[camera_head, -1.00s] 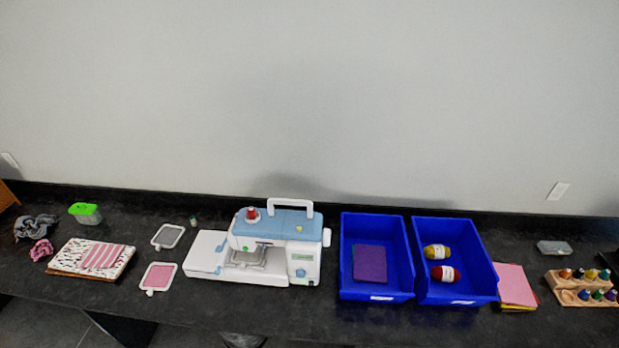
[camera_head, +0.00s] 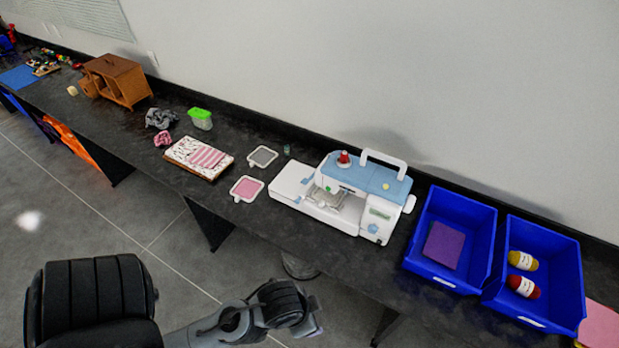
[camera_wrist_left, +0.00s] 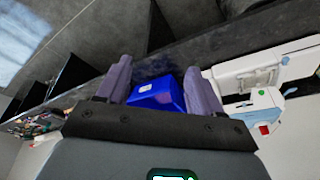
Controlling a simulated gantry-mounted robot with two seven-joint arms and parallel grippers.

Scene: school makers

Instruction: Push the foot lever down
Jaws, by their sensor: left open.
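The white and blue sewing machine (camera_head: 349,192) stands on the dark counter in the head view, with a red thread spool (camera_head: 344,158) on top and an embroidery hoop under its head. The foot lever is too small to tell apart. The machine also shows at the right of the left wrist view (camera_wrist_left: 262,104), to the right of the fingers and apart from them. My left gripper (camera_wrist_left: 160,80) is open and empty, its two fingers spread. In the head view my left arm crosses the bottom, below the counter's front edge. My right gripper is not in view.
Two blue bins stand right of the machine, one with purple fabric (camera_head: 443,245), one with yarn (camera_head: 523,261). Left of it lie two small hoops (camera_head: 247,188), folded fabric (camera_head: 200,158) and a green-lidded box (camera_head: 200,118). Open floor (camera_head: 120,215) lies before the counter.

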